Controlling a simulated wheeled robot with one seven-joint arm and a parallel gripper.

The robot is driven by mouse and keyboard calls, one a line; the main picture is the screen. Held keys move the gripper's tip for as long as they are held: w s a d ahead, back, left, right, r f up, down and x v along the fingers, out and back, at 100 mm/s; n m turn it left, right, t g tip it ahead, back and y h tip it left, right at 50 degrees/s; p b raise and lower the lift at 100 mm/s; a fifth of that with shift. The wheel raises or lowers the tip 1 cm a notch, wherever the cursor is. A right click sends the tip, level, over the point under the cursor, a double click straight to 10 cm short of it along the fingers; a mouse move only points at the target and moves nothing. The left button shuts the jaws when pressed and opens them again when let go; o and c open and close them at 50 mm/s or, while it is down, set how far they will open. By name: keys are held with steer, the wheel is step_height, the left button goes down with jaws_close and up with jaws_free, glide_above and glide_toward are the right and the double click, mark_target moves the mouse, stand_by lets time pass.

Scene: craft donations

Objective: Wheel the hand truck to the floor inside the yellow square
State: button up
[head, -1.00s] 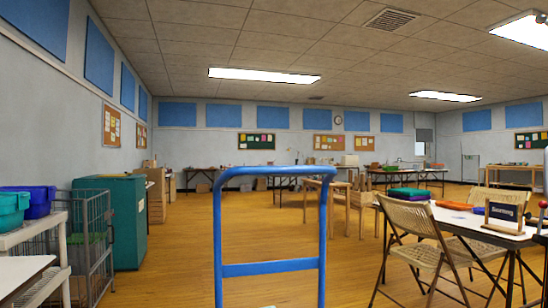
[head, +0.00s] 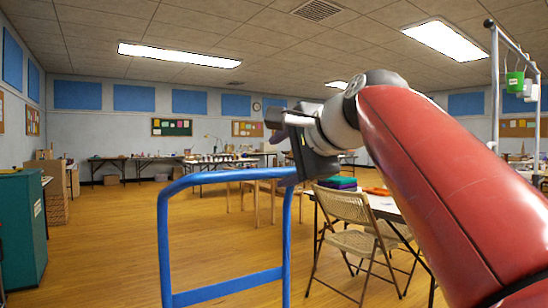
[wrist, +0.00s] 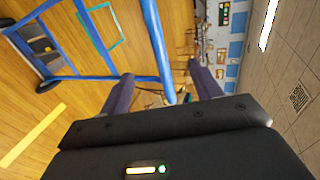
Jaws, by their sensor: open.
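The blue tubular handle of the hand truck (head: 164,245) stands upright in front of me in the head view. My gripper (head: 291,150) is at the handle's top right corner. In the wrist view, a blue rail of the hand truck (wrist: 156,45) runs down between the two open fingers of my gripper (wrist: 160,72); contact cannot be told. The truck's lower frame and dark wheels show at the left there. A yellow strip (wrist: 34,134) lies on the wooden floor at the lower left of the wrist view; the rest of its outline is out of frame.
A teal outline (wrist: 103,45) is marked on the floor beyond the truck's frame. A folding chair (head: 345,215) and a table stand at the right, partly behind my arm. A teal cabinet (head: 22,230) is at the left. The floor between cabinet and truck is clear.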

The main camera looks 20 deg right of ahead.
mark_target(261, 174)
steer(key=b+x, duration=0.1)
steer(key=x, duration=0.9)
steer(key=shift+w+f, duration=0.15)
steer(key=shift+c, duration=0.3)
jaws_close()
stand_by(1.1)
steer(key=shift+f, duration=0.1)
steer(key=s+d+f+b, duration=0.1)
steer(key=s+d+b, duration=0.1)
steer(key=s, duration=0.5)
steer(key=shift+s+b, duration=0.15)
steer(key=shift+b, duration=0.3)
steer(key=shift+f, duration=0.15)
